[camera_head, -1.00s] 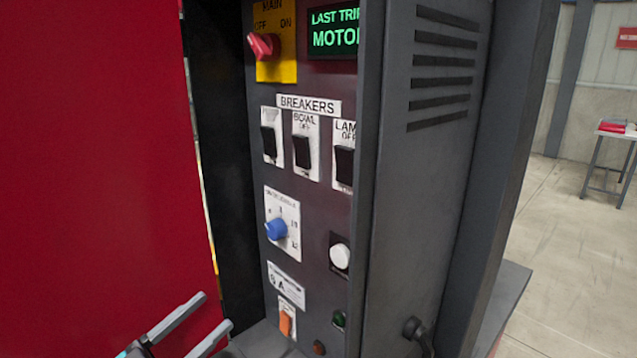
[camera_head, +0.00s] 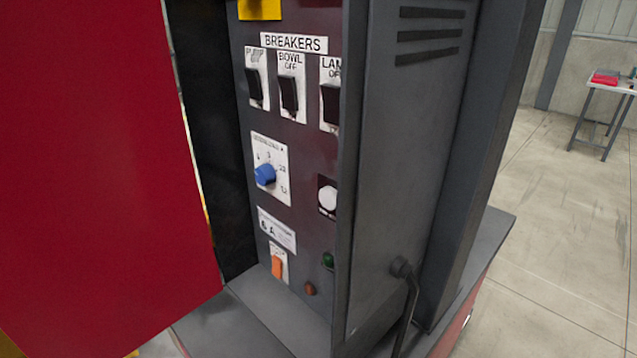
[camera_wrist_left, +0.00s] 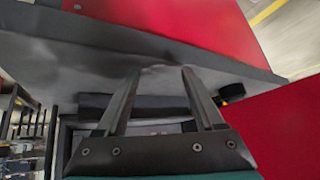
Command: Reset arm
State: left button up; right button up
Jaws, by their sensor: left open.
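The control panel stands in the middle of the head view. It has three black breaker switches, the middle one labelled BOWL (camera_head: 290,93), a blue rotary knob (camera_head: 265,175), a white round button (camera_head: 328,197), an orange rocker switch (camera_head: 277,266), and small green (camera_head: 328,260) and red-brown (camera_head: 310,288) round parts. My left gripper (camera_wrist_left: 158,72) shows in the left wrist view, open, with nothing seen between its fingers. It is out of the head view. My right gripper is in neither view.
A large red panel (camera_head: 90,160) fills the left of the head view. A grey vented cabinet side (camera_head: 400,150) with a black cable (camera_head: 411,300) stands right of the controls. A small table (camera_head: 610,88) with a red item is at the far right, beyond open floor.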

pick_arm(q)
jog(key=s+f+g, duration=0.1)
jog(key=s+g, duration=0.3)
jog(key=s, duration=0.5)
notch_tip(320, 180, down, 22)
jog(key=s+f+g, duration=0.1)
jog(key=s, duration=0.1)
jog(key=s+a+f+g+y, duration=0.1)
jog(key=s+a+f, duration=0.2)
jog(key=s+f, duration=0.9)
jog(key=s, duration=0.3)
jog(key=shift+f+g, duration=0.3)
jog(key=shift+f, duration=0.1)
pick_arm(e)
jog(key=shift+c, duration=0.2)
